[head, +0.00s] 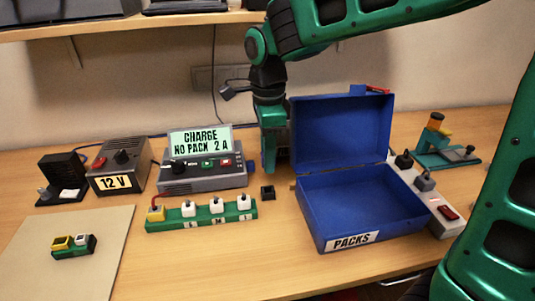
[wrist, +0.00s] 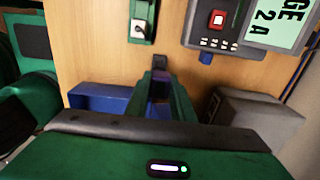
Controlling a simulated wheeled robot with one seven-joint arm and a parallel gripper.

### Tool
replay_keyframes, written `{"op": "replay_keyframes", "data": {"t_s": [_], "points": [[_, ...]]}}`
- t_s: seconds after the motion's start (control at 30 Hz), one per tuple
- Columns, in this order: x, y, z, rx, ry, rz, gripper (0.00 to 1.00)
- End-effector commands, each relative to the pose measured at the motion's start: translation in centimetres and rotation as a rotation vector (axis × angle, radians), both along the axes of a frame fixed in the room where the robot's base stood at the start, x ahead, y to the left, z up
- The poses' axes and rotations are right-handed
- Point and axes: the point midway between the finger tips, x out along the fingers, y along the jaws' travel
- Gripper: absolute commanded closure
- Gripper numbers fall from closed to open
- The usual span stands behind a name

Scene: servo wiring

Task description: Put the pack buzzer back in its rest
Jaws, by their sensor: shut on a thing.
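My gripper (head: 269,165) points down behind the open blue box's left side and to the right of the charger. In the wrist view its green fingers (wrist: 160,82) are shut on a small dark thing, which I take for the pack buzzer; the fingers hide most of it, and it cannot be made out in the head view. A small black square holder (head: 267,192), seemingly the rest, stands on the table just in front of my gripper. It also shows just past the fingertips in the wrist view (wrist: 160,58). Whether the held thing touches the table is unclear.
The charger (head: 203,172) stands to the left, the blue PACKS box (head: 346,238) to the right. A green strip (head: 202,217) with several plugs lies in front. A 12 V supply (head: 119,173) and a pale mat (head: 98,270) are farther left. Clear table lies around the holder.

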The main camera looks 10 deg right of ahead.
Motion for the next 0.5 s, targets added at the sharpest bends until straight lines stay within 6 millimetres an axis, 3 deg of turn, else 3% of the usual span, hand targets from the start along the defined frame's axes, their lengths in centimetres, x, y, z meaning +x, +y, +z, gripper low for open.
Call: {"op": "replay_keyframes", "data": {"t_s": [0.5], "points": [[0.0,0.0,-4.1,-0.001,0.002,0.000,1.00]]}}
